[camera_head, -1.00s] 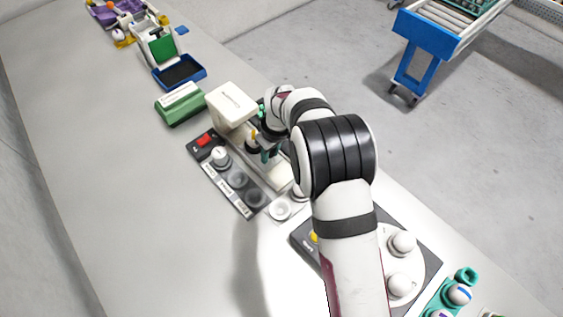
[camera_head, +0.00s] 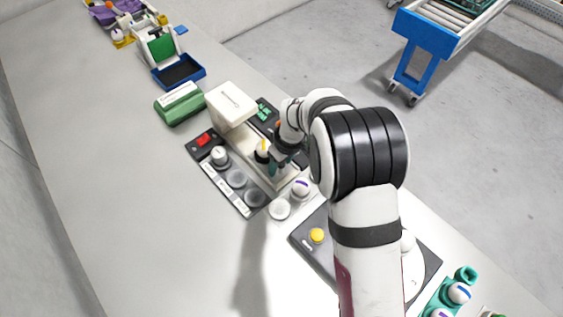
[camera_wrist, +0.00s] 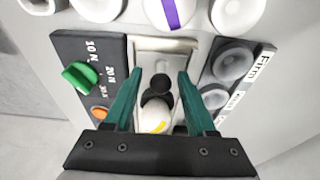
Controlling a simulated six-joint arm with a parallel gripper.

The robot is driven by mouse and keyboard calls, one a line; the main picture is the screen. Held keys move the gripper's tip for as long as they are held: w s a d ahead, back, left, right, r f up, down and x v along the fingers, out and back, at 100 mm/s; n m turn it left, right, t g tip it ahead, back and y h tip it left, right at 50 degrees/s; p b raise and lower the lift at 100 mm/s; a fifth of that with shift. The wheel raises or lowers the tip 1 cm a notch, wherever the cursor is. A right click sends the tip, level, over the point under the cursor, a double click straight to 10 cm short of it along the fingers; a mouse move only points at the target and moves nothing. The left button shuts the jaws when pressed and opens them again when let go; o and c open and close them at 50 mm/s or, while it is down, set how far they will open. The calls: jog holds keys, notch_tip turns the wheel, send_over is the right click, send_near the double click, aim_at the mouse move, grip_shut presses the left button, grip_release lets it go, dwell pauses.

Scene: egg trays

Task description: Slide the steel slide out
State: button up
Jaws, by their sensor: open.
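The steel slide (camera_wrist: 163,50) is a pale flat strip in its channel between two dark panels in the wrist view. It also shows in the head view (camera_head: 277,181), running out from under the white press head (camera_head: 231,103). A black round knob or cup (camera_wrist: 157,85) stands on it, with a white egg with a yellow band (camera_wrist: 158,117) just behind. My gripper (camera_wrist: 161,76) is open, its teal fingers on either side of the black knob, with small gaps visible. In the head view my gripper (camera_head: 273,166) is low over the slide, beside the dark cup.
A black panel with grey round recesses (camera_head: 237,178) lies left of the channel. A dark panel with a green knob (camera_wrist: 80,77) lies on the other side. A purple-banded egg (camera_head: 301,188) and a white cup (camera_head: 279,209) sit near the channel's front end.

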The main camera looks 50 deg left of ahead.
notch_tip(320, 180, up, 6)
dwell(0.4)
notch_tip(320, 180, up, 8)
jog(key=shift+r, duration=0.1)
